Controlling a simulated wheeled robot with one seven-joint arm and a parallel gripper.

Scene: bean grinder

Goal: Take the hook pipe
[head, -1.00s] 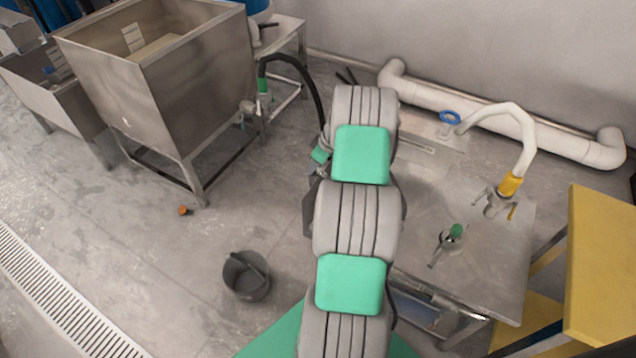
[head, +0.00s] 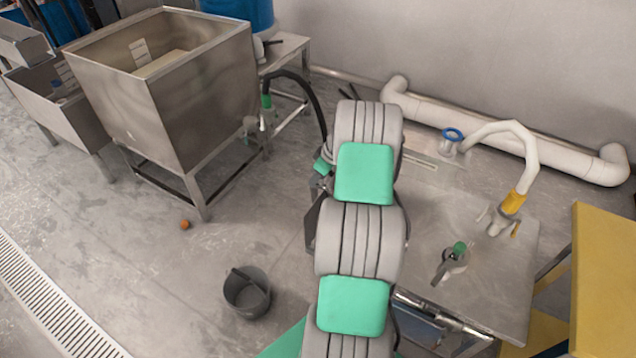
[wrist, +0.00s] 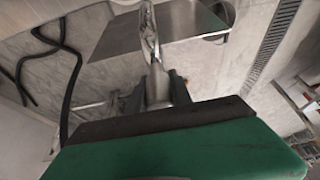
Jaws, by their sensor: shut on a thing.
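My gripper (wrist: 160,90) shows in the wrist view, its dark fingers closed around a slim, shiny metal piece that appears to be the hook pipe (wrist: 150,25). This piece points away from the gripper towards the top of the picture, in front of a steel surface. Its far end is hard to make out. In the head view my arm hides the gripper and what it holds.
A steel tank (head: 165,75) stands at the left, with a black hose (head: 312,92) near it. A bucket (head: 247,290) and a small orange ball (head: 185,225) are on the floor. A steel table (head: 500,285) with valves and a yellow table (head: 605,270) stand right.

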